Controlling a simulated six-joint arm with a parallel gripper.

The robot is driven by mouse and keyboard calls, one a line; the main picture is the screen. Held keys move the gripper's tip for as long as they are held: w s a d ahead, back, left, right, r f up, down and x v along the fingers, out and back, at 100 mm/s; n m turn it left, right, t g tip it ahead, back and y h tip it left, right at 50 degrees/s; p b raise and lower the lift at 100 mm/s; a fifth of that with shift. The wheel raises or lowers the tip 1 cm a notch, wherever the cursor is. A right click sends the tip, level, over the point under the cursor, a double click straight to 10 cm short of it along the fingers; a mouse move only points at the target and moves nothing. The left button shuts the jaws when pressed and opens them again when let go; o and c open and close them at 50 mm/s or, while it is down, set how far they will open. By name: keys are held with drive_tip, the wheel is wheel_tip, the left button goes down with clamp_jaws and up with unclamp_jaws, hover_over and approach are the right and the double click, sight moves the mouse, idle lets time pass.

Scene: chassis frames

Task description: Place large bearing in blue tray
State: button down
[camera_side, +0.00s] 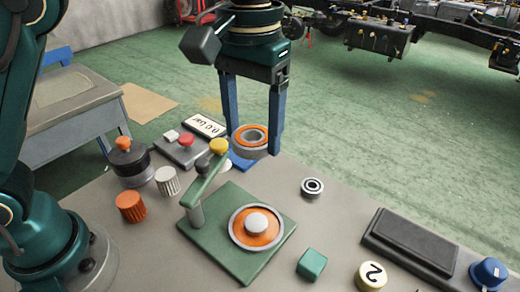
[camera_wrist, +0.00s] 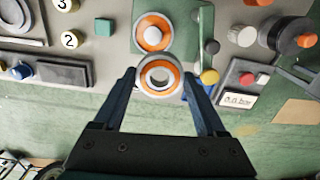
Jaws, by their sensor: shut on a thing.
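The large bearing (camera_side: 250,151), a grey ring with an orange inner band, is between the two blue fingers of my gripper (camera_side: 254,146). My gripper is shut on it, and it sits level near the table's back edge. It also shows between the fingertips in the wrist view (camera_wrist: 174,77). A small part of the blue tray (camera_side: 240,165) shows just below and to the left of the bearing in the side view. The rest of the tray is hidden behind the bearing and the lever. I cannot tell whether the bearing touches the tray.
A green fixture (camera_side: 246,270) with a lever (camera_side: 205,178) and an orange-and-white disc stands in front. A control box (camera_side: 180,148) and a gauge label (camera_side: 205,126) are left of the bearing. A small bearing (camera_side: 312,188) lies to the right, with bare table around it.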

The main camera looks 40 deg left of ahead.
drive_tip(key=w+a+n, duration=0.3)
drive_tip(key=a+n, duration=0.1)
drive_tip(key=a, duration=0.8)
drive_tip(key=w+a+n, duration=0.4)
drive_tip(key=a, duration=0.8)
drive_tip(key=shift+f, duration=3.15)
drive_tip(key=w+d+f, duration=0.1)
drive_tip(key=d+f, duration=0.1)
drive_tip(key=d, duration=0.1)
drive_tip(key=w+d+f, duration=0.2)
drive_tip(key=d, duration=0.1)
drive_tip(key=w+d+f, duration=0.2)
drive_tip(key=d+f, duration=0.1)
drive_tip(key=d, duration=0.1)
drive_tip(key=shift+w+f, duration=0.1)
drive_tip(key=shift+f, duration=2)
drive_tip(key=shift+f, duration=0.15)
drive_tip(key=shift+c, duration=1.1)
unclamp_jaws()
